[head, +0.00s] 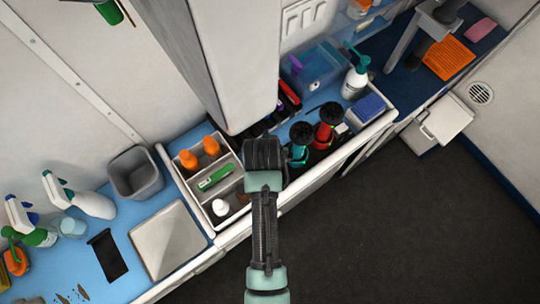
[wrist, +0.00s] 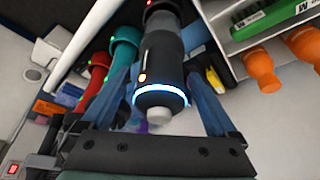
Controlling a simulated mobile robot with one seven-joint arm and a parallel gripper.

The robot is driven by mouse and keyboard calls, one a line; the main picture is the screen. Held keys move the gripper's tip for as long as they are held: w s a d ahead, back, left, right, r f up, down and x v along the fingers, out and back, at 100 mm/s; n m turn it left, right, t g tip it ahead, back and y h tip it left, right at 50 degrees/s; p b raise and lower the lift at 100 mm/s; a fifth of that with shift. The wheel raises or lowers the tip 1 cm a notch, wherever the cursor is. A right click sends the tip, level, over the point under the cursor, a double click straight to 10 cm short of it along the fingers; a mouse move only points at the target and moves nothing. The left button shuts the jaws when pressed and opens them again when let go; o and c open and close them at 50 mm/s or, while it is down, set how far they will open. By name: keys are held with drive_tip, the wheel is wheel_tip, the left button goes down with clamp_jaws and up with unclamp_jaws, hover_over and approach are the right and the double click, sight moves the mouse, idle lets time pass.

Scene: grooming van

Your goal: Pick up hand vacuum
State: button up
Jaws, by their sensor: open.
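In the wrist view a dark cylindrical device (wrist: 160,62) with a glowing blue-white ring and a pale grey end cap fills the middle; it looks like the hand vacuum. My gripper (wrist: 158,78) is open, with one bluish finger on each side of this device. I cannot tell whether either finger touches it. A teal device (wrist: 124,50) and a red device (wrist: 97,78) stand just left of it. In the head view my gripper (head: 264,155) is over the counter between the caddy and the teal device (head: 299,149); its fingers and the dark device are hidden there.
A white divided caddy (head: 229,222) with orange bottles (head: 210,146) and a green brush (head: 215,177) stands close left of my gripper. The red device (head: 325,133) and a pump bottle (head: 355,80) are to the right. A pale column (head: 225,60) rises behind. The floor (head: 390,230) is clear.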

drive_tip(key=shift+w+f, duration=0.2)
drive_tip(key=shift+f, duration=0.2)
drive_tip(key=shift+r, duration=0.1)
drive_tip(key=c, duration=1.5)
